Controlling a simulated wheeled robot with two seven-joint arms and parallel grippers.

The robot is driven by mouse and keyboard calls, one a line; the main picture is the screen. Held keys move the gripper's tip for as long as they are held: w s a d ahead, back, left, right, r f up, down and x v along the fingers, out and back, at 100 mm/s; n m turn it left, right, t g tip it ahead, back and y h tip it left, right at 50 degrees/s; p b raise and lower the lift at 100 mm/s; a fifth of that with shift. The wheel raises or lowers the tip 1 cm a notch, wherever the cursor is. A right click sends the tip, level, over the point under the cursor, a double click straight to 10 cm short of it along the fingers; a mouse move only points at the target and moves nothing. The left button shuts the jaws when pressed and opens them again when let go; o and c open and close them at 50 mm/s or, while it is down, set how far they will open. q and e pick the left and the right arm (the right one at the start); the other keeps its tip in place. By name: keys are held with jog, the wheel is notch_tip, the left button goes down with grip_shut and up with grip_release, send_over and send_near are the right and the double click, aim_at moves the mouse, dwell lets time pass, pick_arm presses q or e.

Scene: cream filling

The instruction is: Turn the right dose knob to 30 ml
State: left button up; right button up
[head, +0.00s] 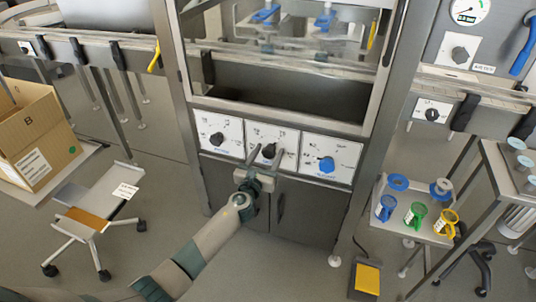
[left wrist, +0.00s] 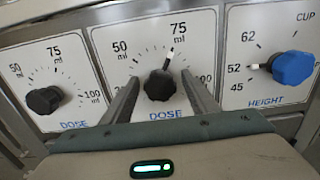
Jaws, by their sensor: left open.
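The right dose knob (head: 268,150) is the black knob on the middle dial plate of the machine front. It also shows in the left wrist view (left wrist: 158,86), where its white pointer aims up and slightly right, close to the 75 ml mark. My left gripper (head: 266,157) is open in front of this knob. In the left wrist view its two fingers (left wrist: 160,80) stand to the left and right of the knob, with visible gaps. Whether the fingertips reach the knob's depth is hard to tell. My right gripper is not in view.
The left dose knob (head: 217,139) is black and sits on the plate to the left. The blue height knob (head: 326,164) is on the right plate, its pointer near 52. A tray table (head: 405,222) with several jugs stands at right, a cardboard box (head: 38,138) at left.

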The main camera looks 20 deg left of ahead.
pick_arm(q)
jog(key=c, duration=1)
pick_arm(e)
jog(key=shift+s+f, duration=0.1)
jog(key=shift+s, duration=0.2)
